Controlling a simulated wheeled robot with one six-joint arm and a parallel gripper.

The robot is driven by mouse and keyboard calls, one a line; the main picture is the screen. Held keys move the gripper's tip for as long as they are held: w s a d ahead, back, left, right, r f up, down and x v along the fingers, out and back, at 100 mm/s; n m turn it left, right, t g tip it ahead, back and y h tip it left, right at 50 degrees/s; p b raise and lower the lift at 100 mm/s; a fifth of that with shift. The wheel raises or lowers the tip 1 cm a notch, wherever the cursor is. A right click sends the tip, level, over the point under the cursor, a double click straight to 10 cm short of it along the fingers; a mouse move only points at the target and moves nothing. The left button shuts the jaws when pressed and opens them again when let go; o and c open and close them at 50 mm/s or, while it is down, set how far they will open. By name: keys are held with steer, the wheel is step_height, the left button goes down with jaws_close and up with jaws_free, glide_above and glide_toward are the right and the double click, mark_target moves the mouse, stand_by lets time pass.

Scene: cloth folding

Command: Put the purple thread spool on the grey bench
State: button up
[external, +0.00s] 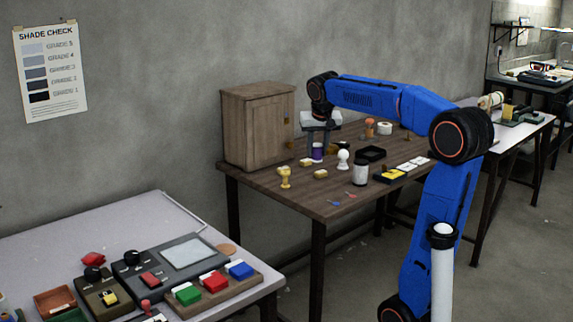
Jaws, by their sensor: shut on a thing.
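The purple thread spool (317,152) is at the brown wooden table, in front of the cabinet's right side. My gripper (318,145) points down over it and is shut on it, with the fingers at its upper part. Whether the spool touches the tabletop or is slightly raised is too small to tell. The grey bench (110,222) stands at the lower left, apart from the wooden table, with its far part bare.
A wooden cabinet (258,125) stands left of my gripper. Around the spool are a yellow stamp (285,177), a white knob-shaped piece (343,160), a jar (360,173) and a black tray (371,154). The grey bench's near side holds a control box (145,277) and coloured blocks (214,283).

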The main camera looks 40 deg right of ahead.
steer(key=w+a+r+n+y, duration=0.1)
steer(key=w+a+n, duration=0.2)
steer(key=w, duration=0.7)
steer(key=w+a+r+n+y, duration=0.1)
steer(key=w+a+n, duration=0.3)
steer(key=w+a, duration=0.3)
steer(key=w, duration=0.3)
steer(key=shift+r+t+y, duration=0.3)
steer(key=shift+t, duration=0.1)
steer(key=shift+w, duration=0.1)
steer(key=s+d+f+m+h, duration=0.1)
steer(key=s+d+m, duration=0.15)
steer(key=d, duration=1.25)
steer(key=s+d+f+m+g+h, duration=0.1)
steer(key=d+m, duration=0.2)
steer(key=d, duration=1.2)
steer(key=s+d+f+m+h, duration=0.1)
steer(key=s+d+m, duration=0.15)
steer(key=d, duration=1.15)
steer(key=shift+m, duration=0.5)
steer(key=x, duration=0.2)
steer(key=s+x, duration=0.1)
steer(key=x, duration=0.2)
steer(key=shift+f, duration=2.85)
steer(key=shift+f, duration=0.15)
steer(key=o, duration=0.7)
steer(key=shift+o, duration=0.2)
